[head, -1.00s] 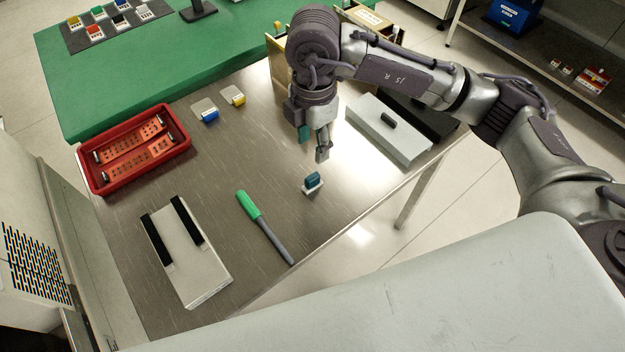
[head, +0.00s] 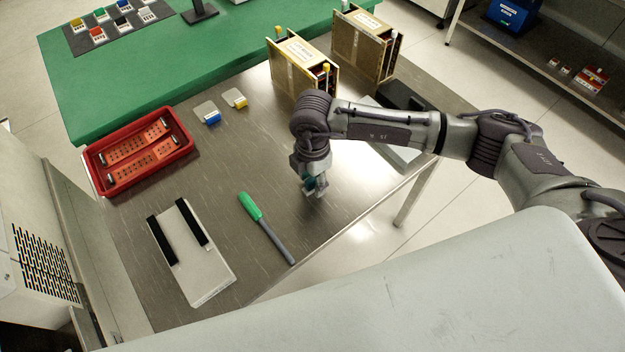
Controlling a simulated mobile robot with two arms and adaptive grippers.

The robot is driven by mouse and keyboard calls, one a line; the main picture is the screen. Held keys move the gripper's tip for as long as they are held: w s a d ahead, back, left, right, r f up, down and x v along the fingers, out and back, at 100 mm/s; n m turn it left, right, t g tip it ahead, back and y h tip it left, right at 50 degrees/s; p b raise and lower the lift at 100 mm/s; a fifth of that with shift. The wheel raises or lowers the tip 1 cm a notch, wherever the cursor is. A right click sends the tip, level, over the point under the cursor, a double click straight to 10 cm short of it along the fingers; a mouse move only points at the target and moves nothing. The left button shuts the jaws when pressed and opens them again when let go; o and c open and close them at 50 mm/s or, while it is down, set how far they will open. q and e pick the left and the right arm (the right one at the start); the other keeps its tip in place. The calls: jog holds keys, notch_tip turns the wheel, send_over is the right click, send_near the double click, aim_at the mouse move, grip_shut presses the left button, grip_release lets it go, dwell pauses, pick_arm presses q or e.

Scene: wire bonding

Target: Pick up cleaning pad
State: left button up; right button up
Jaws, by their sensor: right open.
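The cleaning pad, which I take to be the small teal-handled block with a pale base seen earlier on the steel table, is now mostly or wholly hidden by my right gripper (head: 315,192). The gripper points down over the spot where the pad stood, with its fingers apart. Some teal shows between and beside the fingers; I cannot tell whether it is the pad or part of the gripper. My left gripper is not in view.
On the steel table (head: 340,228) lie a green-and-grey pen-like tool (head: 263,228), a pale plate with black strips (head: 207,270) and a red tray (head: 190,150). Two gold-sided racks (head: 290,75) stand at the back. A grey lidded box is partly behind my right arm.

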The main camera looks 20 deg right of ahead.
jog(key=shift+f, duration=0.1)
jog(key=shift+c, duration=0.3)
grip_shut()
jog(key=shift+r, duration=0.45)
jog(key=r, duration=0.2)
jog(key=s+r+b, duration=0.1)
jog(key=shift+d+r+b, duration=0.2)
jog(key=shift+r+b, duration=0.1)
jog(key=shift+r, duration=0.05)
jog(key=s+d+r+b, duration=0.1)
jog(key=s+d+r, duration=0.2)
jog(key=s+r, duration=0.3)
jog(key=s, duration=0.4)
jog(key=shift+d+r+b, duration=0.2)
jog(key=shift+r+b, duration=0.05)
jog(key=shift+b, duration=0.15)
